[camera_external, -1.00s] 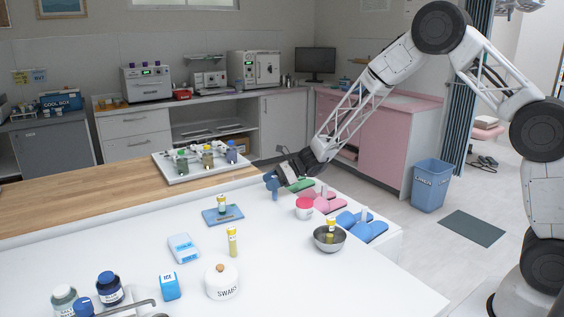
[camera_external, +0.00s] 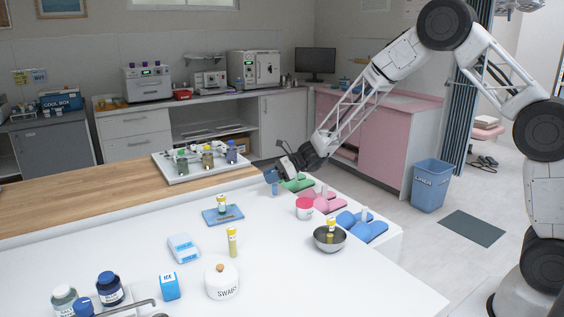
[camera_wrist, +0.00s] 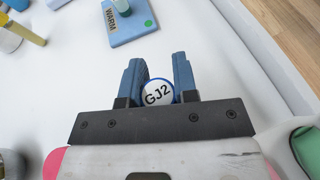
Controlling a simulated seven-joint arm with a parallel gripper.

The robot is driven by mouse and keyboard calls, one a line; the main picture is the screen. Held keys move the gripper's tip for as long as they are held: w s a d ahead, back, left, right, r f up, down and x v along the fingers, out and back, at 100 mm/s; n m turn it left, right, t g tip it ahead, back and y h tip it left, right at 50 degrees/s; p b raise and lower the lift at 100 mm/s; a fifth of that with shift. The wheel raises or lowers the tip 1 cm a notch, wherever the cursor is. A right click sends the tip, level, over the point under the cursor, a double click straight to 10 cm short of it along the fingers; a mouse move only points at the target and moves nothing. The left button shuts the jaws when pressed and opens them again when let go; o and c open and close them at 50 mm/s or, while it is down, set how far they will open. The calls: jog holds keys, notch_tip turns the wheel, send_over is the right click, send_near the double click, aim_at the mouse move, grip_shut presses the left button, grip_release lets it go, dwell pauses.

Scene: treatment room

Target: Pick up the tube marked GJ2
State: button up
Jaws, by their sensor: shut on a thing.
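My gripper (camera_wrist: 160,85) is shut on the tube marked GJ2 (camera_wrist: 157,93). In the wrist view the tube's round white lid with a blue rim and black GJ2 letters sits between the two blue fingers. The tube's body is hidden below the lid. In the external view my gripper (camera_external: 272,177) is at the far edge of the white table, beside the green holder (camera_external: 298,183). The tube is too small to make out there, and I cannot tell how far it is off the table.
Pink (camera_external: 328,204) and blue (camera_external: 366,229) holders, a metal bowl (camera_external: 321,242) with a yellow-capped tube, and a pink-lidded jar (camera_external: 304,208) stand right. A blue WARM plate (camera_external: 231,216), a yellow-capped tube (camera_external: 232,243) and a SWABS jar (camera_external: 222,283) stand nearer. A rack (camera_external: 190,173) is behind.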

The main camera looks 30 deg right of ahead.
notch_tip(320, 180, up, 8)
dwell(0.4)
dwell(0.3)
jog(key=shift+s, duration=0.1)
